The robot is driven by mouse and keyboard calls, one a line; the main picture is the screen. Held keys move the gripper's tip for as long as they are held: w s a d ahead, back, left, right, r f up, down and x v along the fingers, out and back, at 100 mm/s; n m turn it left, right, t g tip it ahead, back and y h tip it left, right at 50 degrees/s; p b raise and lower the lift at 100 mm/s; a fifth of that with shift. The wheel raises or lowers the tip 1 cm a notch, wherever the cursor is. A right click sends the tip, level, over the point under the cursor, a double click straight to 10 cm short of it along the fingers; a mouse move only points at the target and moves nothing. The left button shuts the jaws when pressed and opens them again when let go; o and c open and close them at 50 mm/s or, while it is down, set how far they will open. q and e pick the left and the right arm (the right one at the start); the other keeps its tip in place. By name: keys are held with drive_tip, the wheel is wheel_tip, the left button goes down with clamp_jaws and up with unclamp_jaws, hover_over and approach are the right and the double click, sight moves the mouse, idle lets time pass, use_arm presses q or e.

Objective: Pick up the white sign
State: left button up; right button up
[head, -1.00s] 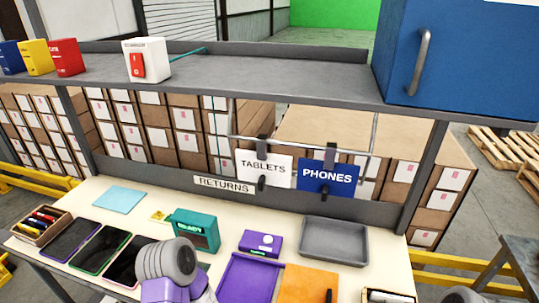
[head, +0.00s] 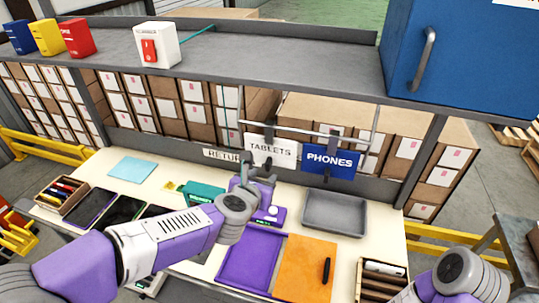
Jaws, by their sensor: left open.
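The white sign (head: 273,151) reads "TABLETS" and hangs by a dark clip from the wire rail above the bench. My left gripper (head: 262,170) is open, just below and in front of the sign's lower left part. Its dark fingers overlap the sign's lower edge in the picture; I cannot tell whether they touch it. The sign still hangs on the rail. My right wrist shows at the lower right, but its fingers do not.
A blue "PHONES" sign (head: 331,160) hangs just right. The "RETURNS" label (head: 221,154) is partly covered by my gripper. Below are a grey tray (head: 335,213), a purple tray (head: 250,262) and an orange panel (head: 305,268). A shelf (head: 270,60) runs above the signs.

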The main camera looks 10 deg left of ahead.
sight(267, 164)
use_arm(q)
drive_tip(key=shift+n, duration=0.6)
drive_tip(key=shift+w+a+r+x, duration=0.1)
drive_tip(key=shift+a+r+x, duration=0.1)
drive_tip(key=shift+x, duration=0.95)
drive_tip(key=shift+w+a+r+x, duration=0.1)
drive_tip(key=shift+r+x, duration=0.1)
drive_tip(key=shift+x, duration=0.9)
drive_tip(key=shift+w+a+r+x, duration=0.1)
drive_tip(key=shift+r+x, duration=0.15)
drive_tip(key=shift+x, duration=0.9)
clamp_jaws()
